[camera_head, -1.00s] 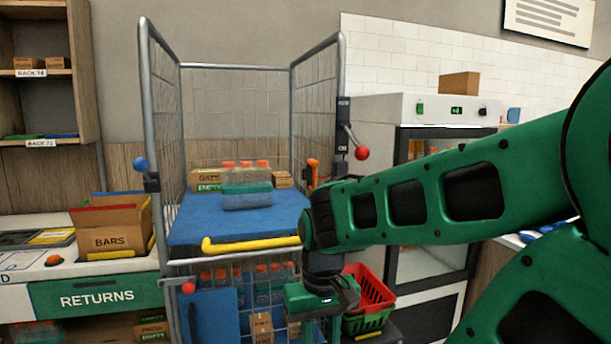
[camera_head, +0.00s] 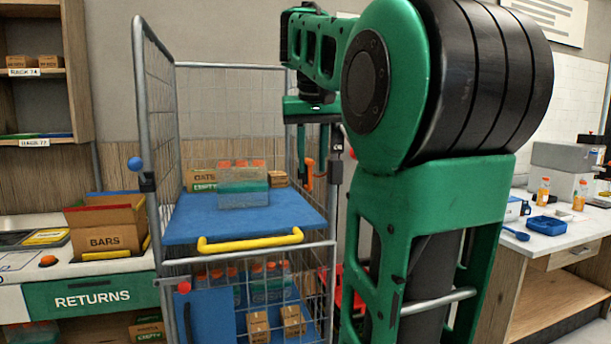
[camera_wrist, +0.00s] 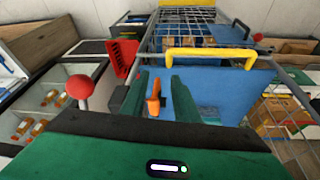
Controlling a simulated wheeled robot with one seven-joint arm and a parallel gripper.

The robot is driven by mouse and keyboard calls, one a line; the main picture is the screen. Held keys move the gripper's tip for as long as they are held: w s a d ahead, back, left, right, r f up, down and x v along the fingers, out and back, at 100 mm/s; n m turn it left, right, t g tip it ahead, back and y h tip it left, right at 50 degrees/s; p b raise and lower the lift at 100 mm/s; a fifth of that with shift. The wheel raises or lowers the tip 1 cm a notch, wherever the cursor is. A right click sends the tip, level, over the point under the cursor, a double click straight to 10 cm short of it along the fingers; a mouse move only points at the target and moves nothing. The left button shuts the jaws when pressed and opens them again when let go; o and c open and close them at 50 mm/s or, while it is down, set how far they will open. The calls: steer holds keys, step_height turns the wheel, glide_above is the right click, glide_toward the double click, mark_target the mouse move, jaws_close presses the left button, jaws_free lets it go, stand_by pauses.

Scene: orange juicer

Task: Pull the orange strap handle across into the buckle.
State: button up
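The orange strap handle (camera_head: 309,172) hangs at the right side of the roll cage, above the blue shelf. My gripper (camera_head: 319,170) points down there, with its two green fingers apart. In the wrist view the orange handle (camera_wrist: 154,98) shows between the fingers (camera_wrist: 161,82), nearer the left one; I cannot tell whether they touch it. A black fitting (camera_head: 147,182) with a blue ball sits on the cage's left front post; I cannot tell for sure that it is the buckle. The strap itself is not clearly visible.
The blue shelf (camera_head: 190,228) has a yellow front bar (camera_head: 250,240) and carries bottles and boxes. A red ball knob (camera_wrist: 80,87) and red basket (camera_wrist: 123,57) show left of the fingers in the wrist view. The cage front above the shelf is open.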

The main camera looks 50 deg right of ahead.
mark_target(311, 169)
step_height(311, 169, up, 6)
steer(key=w+d, duration=0.2)
steer(key=shift+t, duration=0.4)
steer(key=shift+s+x, duration=0.2)
steer(key=shift+x, duration=2.45)
steer(key=shift+s+x, duration=0.2)
steer(key=shift+x, duration=2.45)
steer(key=shift+w+f, duration=0.1)
steer(key=shift+f, duration=0.25)
steer(key=shift+c, duration=0.7)
